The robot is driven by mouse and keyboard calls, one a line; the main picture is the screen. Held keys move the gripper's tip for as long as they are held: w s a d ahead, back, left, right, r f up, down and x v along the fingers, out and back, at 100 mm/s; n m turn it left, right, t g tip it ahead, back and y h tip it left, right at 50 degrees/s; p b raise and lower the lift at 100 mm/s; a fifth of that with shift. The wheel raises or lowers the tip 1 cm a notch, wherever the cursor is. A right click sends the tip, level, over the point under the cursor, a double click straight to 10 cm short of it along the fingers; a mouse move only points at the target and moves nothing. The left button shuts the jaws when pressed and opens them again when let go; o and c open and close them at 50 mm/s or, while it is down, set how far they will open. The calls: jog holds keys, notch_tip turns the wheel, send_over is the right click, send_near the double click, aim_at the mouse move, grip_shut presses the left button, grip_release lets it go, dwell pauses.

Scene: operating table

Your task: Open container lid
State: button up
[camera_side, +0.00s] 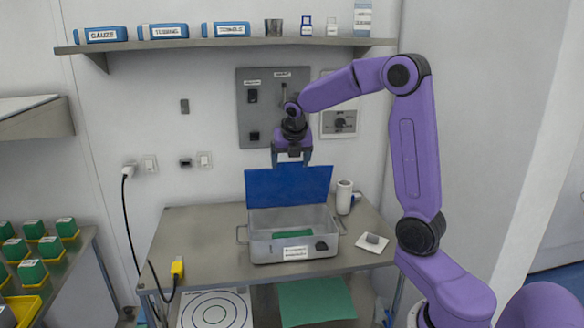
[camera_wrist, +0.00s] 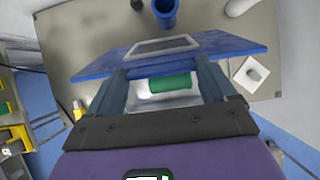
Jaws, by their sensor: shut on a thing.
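The metal container (camera_side: 268,245) stands on the steel table with a white label on its front, and its inside shows from above. Its blue lid (camera_side: 288,190) stands up steeply above the container's rear edge, tilted. A green item (camera_side: 293,233) lies inside. My gripper (camera_side: 291,162) is at the lid's top edge, shut on the lid. In the wrist view the lid (camera_wrist: 232,47) shows at the fingertips, with a grey-rimmed rectangle on it. The green item (camera_wrist: 170,83) shows between the fingers. The exact contact between the fingers and the lid is partly hidden.
A white cylinder (camera_side: 344,197) stands right of the container. A white pad with a grey block (camera_side: 374,240) lies near the table's right side. A yellow plug (camera_side: 177,268) with a cable is at the front left. A shelf (camera_side: 230,42) with blue boxes hangs above.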

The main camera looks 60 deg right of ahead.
jog(key=w+d+r, duration=0.1)
jog(key=w+d, duration=0.6)
jog(key=shift+d+r, duration=0.2)
jog(key=shift+r, duration=0.1)
jog(key=shift+a, duration=0.1)
dwell(1.0)
jog(key=o, duration=1.3)
jog(key=v, duration=1.7)
jog(key=shift+s+r, duration=0.1)
